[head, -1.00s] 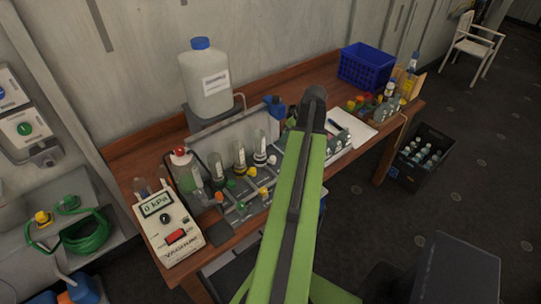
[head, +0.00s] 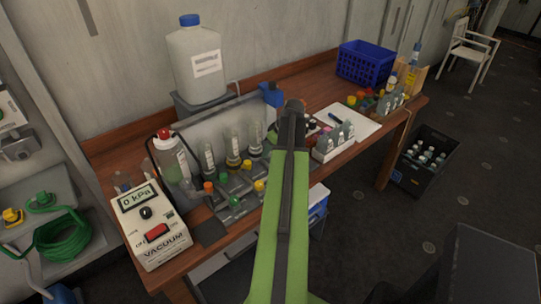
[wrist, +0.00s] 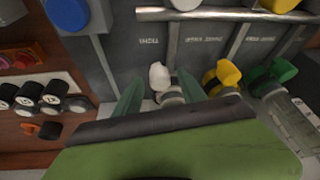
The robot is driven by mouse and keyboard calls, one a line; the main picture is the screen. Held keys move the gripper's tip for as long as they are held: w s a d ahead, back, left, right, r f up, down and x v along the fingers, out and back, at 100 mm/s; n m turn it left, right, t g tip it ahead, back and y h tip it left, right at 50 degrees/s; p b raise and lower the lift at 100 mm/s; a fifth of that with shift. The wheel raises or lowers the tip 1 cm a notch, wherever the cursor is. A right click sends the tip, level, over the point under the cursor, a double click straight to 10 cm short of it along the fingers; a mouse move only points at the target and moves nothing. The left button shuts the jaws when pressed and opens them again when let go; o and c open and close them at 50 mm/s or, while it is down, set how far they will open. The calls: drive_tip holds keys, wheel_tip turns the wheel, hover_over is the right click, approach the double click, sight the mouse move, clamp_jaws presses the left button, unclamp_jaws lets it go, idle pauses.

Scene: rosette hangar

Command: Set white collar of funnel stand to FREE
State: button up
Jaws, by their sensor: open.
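In the wrist view the white collar (wrist: 160,76) sits on a grey panel with small printed labels, too blurred to read. My gripper (wrist: 161,88) is open, with one green finger on each side of the white collar; I cannot tell whether either touches it. A yellow collar (wrist: 222,78) and a green collar (wrist: 273,77) sit to its right. In the head view the funnel stand (head: 200,132) is on the bench with several clear funnels. My arm hides the gripper and the white collar there.
A vacuum unit (head: 152,225) reading 0 kPa stands left of the stand on the wooden bench (head: 300,78). A white jug (head: 196,65) is behind. A bottle rack (head: 334,140) and blue basket (head: 365,63) lie right. Dark round caps (wrist: 45,98) show left in the wrist view.

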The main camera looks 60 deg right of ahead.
drive_tip(key=shift+r, duration=0.1)
drive_tip(key=shift+c, duration=0.2)
clamp_jaws()
idle(1.0)
